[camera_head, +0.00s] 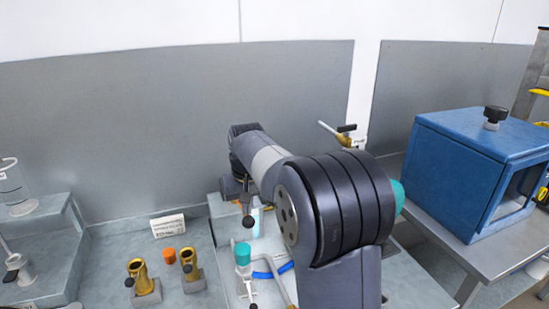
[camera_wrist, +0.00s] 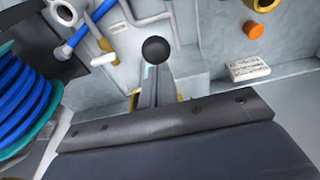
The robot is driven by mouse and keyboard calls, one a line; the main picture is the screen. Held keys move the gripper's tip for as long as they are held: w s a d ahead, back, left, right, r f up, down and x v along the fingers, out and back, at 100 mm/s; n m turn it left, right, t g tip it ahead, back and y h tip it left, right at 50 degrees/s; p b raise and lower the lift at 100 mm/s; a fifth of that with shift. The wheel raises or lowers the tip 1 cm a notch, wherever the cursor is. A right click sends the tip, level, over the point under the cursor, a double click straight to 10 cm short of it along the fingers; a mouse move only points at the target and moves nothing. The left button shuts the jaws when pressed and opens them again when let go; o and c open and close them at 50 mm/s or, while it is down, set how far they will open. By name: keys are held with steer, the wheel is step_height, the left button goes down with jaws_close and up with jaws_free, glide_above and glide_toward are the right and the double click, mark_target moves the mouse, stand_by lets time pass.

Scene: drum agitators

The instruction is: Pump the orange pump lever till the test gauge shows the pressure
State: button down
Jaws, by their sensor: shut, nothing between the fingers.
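My gripper (camera_wrist: 157,85) shows in the wrist view as narrow grey fingers, shut and empty. A black ball knob (camera_wrist: 156,50) shows just past the fingertips; I cannot tell whether they touch. In the head view the black ball (camera_head: 247,221) hangs below the end of my arm, which hides most of the bench behind it. Small yellow-orange edges show on both sides of the fingers in the wrist view. I cannot make out an orange pump lever for certain. No gauge face can be read in either view.
An orange cap (camera_head: 170,255) stands between two brass fittings (camera_head: 137,276) (camera_head: 192,265), near a white label block (camera_head: 168,226). A teal-topped part (camera_head: 242,253) and a blue hose (camera_head: 272,272) lie close to my arm. A blue box (camera_head: 470,165) stands on the right table.

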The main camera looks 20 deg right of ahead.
step_height(320, 180, up, 9)
steer(key=p, duration=0.7)
steer(key=shift+w+f, duration=0.15)
steer(key=shift+w, duration=0.15)
